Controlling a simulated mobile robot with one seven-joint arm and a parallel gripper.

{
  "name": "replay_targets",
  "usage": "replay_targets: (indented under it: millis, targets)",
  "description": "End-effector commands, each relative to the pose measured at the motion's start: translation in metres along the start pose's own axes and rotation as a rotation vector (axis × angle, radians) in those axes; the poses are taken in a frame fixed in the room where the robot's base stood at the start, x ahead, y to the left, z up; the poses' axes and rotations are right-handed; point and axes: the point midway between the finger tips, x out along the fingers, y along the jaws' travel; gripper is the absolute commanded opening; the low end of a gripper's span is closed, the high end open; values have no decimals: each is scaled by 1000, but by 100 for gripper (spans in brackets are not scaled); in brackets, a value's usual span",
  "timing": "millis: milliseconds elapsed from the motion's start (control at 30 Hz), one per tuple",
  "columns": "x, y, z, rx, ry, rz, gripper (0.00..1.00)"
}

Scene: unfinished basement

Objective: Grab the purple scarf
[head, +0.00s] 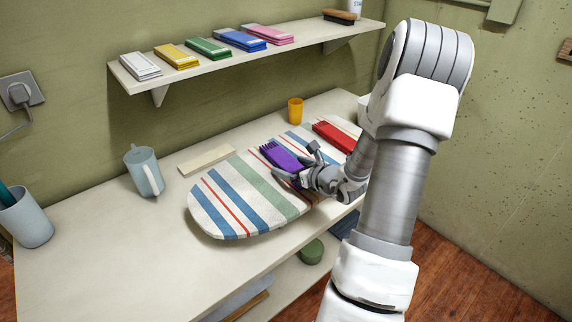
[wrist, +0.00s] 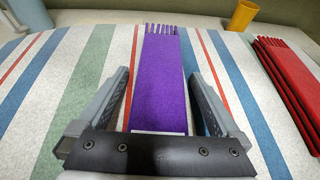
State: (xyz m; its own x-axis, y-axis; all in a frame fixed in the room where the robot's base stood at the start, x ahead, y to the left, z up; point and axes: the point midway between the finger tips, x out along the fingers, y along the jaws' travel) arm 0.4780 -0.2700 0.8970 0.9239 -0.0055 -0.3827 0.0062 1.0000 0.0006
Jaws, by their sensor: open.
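The purple scarf (head: 281,156) lies folded flat on the striped ironing board (head: 222,205), with its fringe pointing away from me. In the wrist view the purple scarf (wrist: 160,80) lies between the two fingers of my gripper (wrist: 163,92). The fingers are spread open, one on each side of the scarf, with a gap on either side. In the head view my gripper (head: 294,169) is low at the scarf's near right side. I cannot tell whether the fingers touch the board.
A folded red scarf (head: 334,136) lies on the board to the right; it also shows in the wrist view (wrist: 285,85). A yellow cup (head: 295,110) and a pale jug (head: 145,171) stand on the table. A wall shelf (head: 200,75) holds several folded coloured items.

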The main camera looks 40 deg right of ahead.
Motion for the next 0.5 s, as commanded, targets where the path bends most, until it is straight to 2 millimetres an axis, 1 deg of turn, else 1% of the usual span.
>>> replay_targets:
  millis: [167, 200, 267, 400, 467, 500]
  targets:
    - [1, 0, 0, 0, 0, 0, 100]
    - [1, 0, 0, -1, 0, 0, 98]
    - [0, 0, 0, -1, 0, 0, 87]
    - [0, 0, 0, -1, 0, 0, 62]
    - [0, 0, 0, -1, 0, 0, 51]
    - [0, 0, 0, -1, 0, 0, 44]
